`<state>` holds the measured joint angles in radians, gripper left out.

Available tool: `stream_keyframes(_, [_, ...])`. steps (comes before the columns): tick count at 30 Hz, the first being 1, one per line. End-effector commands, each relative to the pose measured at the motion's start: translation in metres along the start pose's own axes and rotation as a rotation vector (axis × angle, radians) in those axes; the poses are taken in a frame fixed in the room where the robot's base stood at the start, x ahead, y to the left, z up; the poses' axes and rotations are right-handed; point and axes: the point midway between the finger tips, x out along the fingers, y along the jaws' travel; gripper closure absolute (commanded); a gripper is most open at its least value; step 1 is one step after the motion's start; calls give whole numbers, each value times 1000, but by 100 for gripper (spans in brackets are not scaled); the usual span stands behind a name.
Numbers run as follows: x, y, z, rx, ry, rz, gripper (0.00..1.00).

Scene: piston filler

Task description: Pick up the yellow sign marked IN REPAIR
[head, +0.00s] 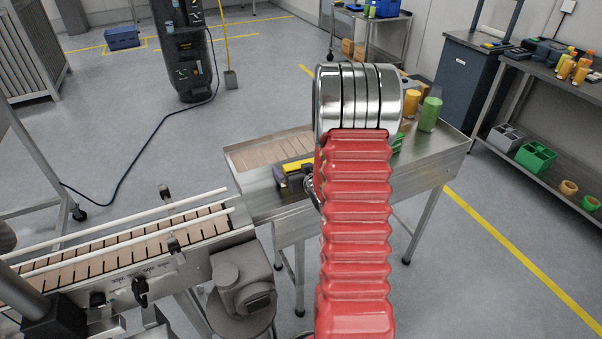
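My red ribbed arm with its chrome joint rises through the middle of the head view and covers part of the metal table (262,206). A dark block with a yellow strip on top shows at the left edge of my arm, over the table, beside a small chrome part. It looks like the end of my arm, but I cannot tell its parts apart. My gripper's fingertips cannot be made out. No sign with readable IN REPAIR lettering is visible. I cannot tell whether the yellow strip belongs to a sign.
A slatted conveyor (130,248) meets the table from the left. Orange and green containers (430,114) stand at the table's right. A workbench with bottles and bins (535,158) stands at the right. A black cable (135,160) crosses the open floor at left.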

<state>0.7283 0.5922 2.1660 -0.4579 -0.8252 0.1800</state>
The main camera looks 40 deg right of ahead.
Motion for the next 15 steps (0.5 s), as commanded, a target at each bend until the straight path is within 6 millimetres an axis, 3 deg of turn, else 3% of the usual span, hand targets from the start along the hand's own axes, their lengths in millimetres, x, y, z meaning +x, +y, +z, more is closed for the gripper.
stream_keyframes(15, [0,0,0,0,0,0,33])
